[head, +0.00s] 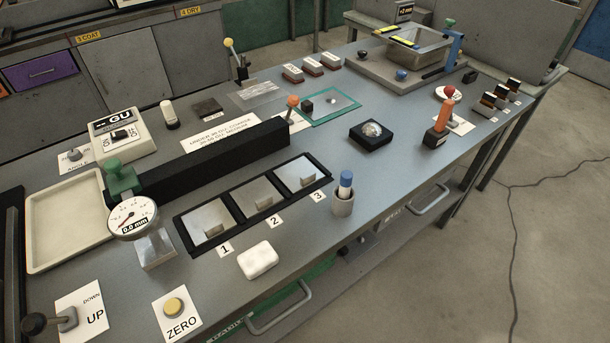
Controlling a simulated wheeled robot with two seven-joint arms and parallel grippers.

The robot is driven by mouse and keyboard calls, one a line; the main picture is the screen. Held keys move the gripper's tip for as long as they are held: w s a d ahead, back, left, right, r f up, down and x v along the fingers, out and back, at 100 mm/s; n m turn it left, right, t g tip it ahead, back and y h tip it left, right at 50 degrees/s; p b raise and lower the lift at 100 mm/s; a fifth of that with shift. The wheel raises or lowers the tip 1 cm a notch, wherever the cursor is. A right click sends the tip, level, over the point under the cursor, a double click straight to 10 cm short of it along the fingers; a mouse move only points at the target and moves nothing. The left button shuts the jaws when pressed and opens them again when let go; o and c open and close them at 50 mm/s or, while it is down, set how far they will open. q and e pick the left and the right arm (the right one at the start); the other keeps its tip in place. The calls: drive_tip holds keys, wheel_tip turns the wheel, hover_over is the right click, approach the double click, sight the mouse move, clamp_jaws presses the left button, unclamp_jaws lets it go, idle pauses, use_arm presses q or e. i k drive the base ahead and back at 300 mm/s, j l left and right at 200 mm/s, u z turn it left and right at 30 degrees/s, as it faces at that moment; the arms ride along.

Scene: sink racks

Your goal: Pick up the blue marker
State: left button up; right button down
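The blue marker (346,179) stands upright in a small grey cup (343,205) near the table's front edge, right of the panel marked 3. Its blue cap points up and shows above the rim, with a pale band below it. The lower part of the marker is hidden inside the cup. Neither of my grippers is in the head view, and nothing touches the marker.
A white block (258,260) lies left of the cup. A black three-panel frame (253,203) is behind it. A dial gauge (132,217) stands at the left. An orange-handled lever (441,122) stands to the right. The table between cup and lever is clear.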

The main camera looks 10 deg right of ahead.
sight(346, 180)
drive_tip(key=l+u, duration=0.25)
drive_tip(key=l, duration=0.2)
drive_tip(key=k+l+u, duration=0.25)
drive_tip(key=l, duration=0.15)
drive_tip(key=l+u, duration=0.2)
drive_tip(key=l, duration=0.25)
drive_tip(key=k+j, duration=0.05)
